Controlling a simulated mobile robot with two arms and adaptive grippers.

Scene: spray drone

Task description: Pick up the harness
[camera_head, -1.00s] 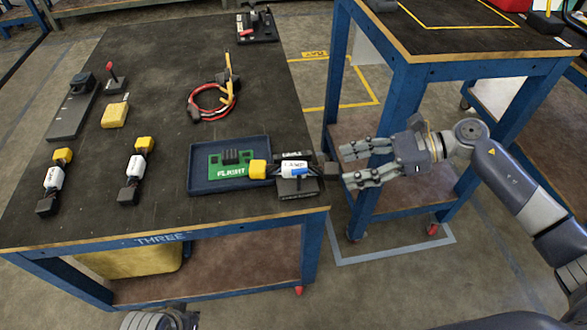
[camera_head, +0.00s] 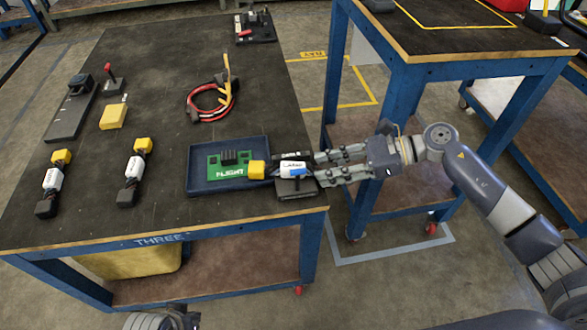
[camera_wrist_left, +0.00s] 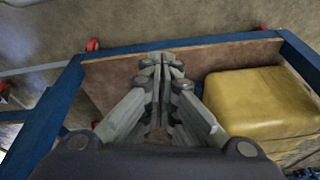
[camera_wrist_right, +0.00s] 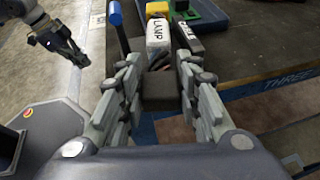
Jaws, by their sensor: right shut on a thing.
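The harness (camera_head: 292,170) has a yellow connector, a white sleeve marked LAMP and a black connector. It lies across the right end of the blue tray and a dark block at the table's right edge. My right gripper (camera_head: 318,168) reaches in from the right and is shut on its black end. In the right wrist view the black connector (camera_wrist_right: 160,92) sits between the fingers, with the white LAMP sleeve (camera_wrist_right: 158,33) beyond. My left gripper (camera_wrist_left: 161,60) is shut and empty, low in front of the table's lower shelf.
The blue tray (camera_head: 200,186) holds a green board. Two similar harnesses (camera_head: 53,180) (camera_head: 133,170), a yellow block (camera_head: 113,116) and a red-black cable loop (camera_head: 211,103) lie on the table. A blue-legged bench (camera_head: 400,95) stands at right. The table's middle is clear.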

